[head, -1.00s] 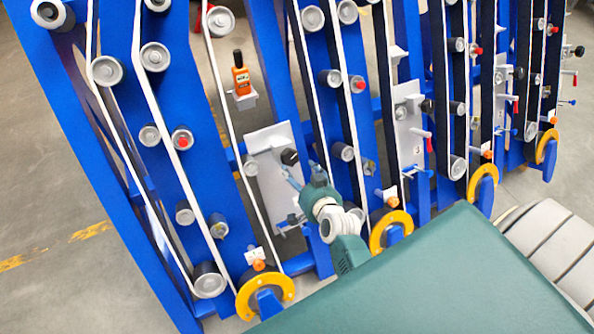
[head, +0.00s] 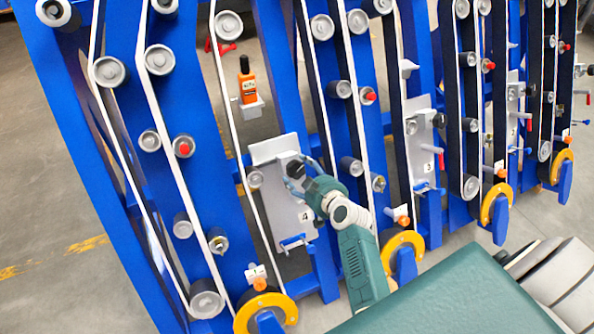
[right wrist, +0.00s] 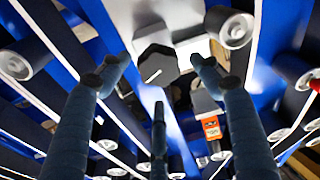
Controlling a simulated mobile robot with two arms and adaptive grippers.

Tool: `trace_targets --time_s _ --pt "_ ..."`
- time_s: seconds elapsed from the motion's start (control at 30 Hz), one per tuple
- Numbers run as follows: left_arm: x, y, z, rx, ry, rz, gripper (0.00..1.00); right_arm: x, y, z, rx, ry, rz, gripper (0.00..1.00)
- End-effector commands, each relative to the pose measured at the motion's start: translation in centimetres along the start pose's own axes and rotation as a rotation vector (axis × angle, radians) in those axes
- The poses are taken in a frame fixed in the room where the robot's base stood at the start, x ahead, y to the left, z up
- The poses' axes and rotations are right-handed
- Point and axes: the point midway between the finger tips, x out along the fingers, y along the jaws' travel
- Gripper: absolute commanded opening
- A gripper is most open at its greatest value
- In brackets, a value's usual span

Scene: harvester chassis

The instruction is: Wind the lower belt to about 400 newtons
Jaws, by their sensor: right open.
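A black six-sided knob (head: 296,168) sits on a grey plate (head: 290,214) marked 4, between belt runs on the blue frame. In the right wrist view the knob (right wrist: 157,66) has a white line on its face. My right gripper (head: 290,177) is open at the knob; in the wrist view its fingers (right wrist: 158,82) are spread around it, apart from it as far as I can tell. A white-edged belt (head: 250,178) runs beside the plate. An orange handheld meter (head: 248,86) stands in a holder above; the wrist view also shows it (right wrist: 211,128). My left gripper is out of view.
Similar plates, such as one marked 3 (head: 421,150), stand along the frame to the right. Yellow rings (head: 266,311) and orange knobs (head: 260,284) line the bottom. Rollers (head: 207,298) stick out on both sides. Open floor (head: 50,215) lies at left.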

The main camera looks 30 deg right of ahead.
Motion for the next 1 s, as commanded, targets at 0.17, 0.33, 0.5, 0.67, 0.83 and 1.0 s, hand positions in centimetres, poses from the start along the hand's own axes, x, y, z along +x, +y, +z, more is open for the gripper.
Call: trace_targets --time_s 0.17,0.33,0.5,0.67,0.83,1.0 --pt "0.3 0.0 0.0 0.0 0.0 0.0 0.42 2.6 0.1 0.0 0.003 0.0 0.001 0.64" --pt "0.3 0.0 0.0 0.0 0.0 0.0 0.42 3.6 0.0 0.0 0.002 0.0 0.0 0.64" --pt "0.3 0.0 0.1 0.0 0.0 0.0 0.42 3.7 0.1 0.0 0.001 0.0 0.001 0.64" --pt "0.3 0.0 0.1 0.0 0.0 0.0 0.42 3.7 0.0 0.0 0.001 -0.001 0.001 0.52" --pt "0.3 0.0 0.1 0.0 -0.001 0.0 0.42 3.7 0.0 0.0 0.001 0.0 0.0 0.21" --pt "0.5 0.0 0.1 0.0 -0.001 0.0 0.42 3.7 0.1 0.0 -0.024 0.001 -0.003 0.21"
